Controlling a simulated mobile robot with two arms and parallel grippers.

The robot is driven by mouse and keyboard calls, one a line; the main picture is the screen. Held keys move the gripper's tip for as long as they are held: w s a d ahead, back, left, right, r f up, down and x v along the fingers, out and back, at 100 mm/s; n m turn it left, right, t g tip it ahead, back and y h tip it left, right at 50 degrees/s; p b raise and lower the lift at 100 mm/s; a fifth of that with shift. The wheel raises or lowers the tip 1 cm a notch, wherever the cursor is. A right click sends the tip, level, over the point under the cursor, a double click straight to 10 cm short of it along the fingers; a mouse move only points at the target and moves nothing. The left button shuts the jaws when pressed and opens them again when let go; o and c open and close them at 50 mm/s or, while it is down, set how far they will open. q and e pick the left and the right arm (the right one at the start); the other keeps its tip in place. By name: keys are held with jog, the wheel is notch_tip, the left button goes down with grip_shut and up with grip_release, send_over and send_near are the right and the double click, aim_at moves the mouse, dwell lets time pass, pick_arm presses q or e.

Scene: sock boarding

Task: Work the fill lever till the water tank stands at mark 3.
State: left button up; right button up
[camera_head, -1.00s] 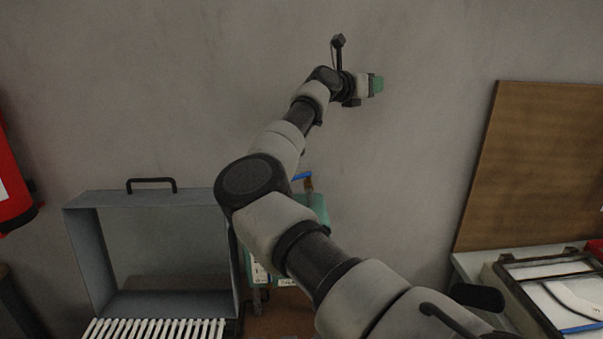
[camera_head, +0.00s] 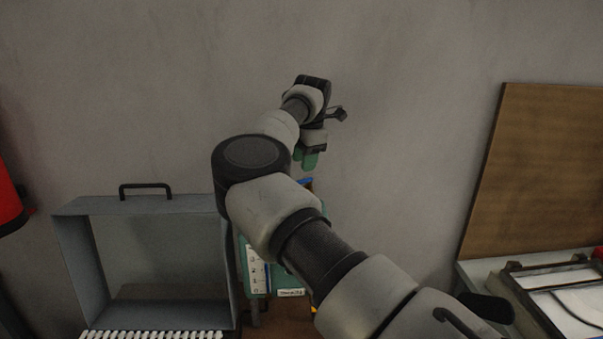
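A green machine (camera_head: 274,258) stands behind my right arm, mostly hidden by it. Its white scale (camera_head: 256,272) shows the marks 0, 1, 2 and 3 at its left side; I cannot make out the water level. A small blue part (camera_head: 306,183) shows above my forearm; I cannot tell whether it belongs to the fill lever. My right gripper (camera_head: 306,160) has green fingertips and points downward just above the blue part. The view does not show whether its fingers are open or shut, and I see nothing held. My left gripper is out of view.
A grey metal frame (camera_head: 68,262) with a black handle (camera_head: 146,188) stands at the left, with a row of white slats (camera_head: 150,334) in front. A brown board (camera_head: 535,170) and a framed tray (camera_head: 545,306) are at the right. A red object (camera_head: 8,200) is at the left edge.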

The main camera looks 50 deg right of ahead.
aim_at(302, 181)
jog(key=shift+w+d+f+p, duration=0.1)
jog(key=shift+w+f+p, duration=0.1)
jog(key=shift+f, duration=0.7)
jog(key=shift+w+d+f+p, duration=0.1)
jog(key=shift+w+f+p, duration=0.1)
jog(key=shift+f, duration=0.65)
jog(key=shift+w+f+p, duration=0.1)
jog(key=shift+f+p, duration=0.1)
jog(key=shift+f, duration=0.7)
grip_shut()
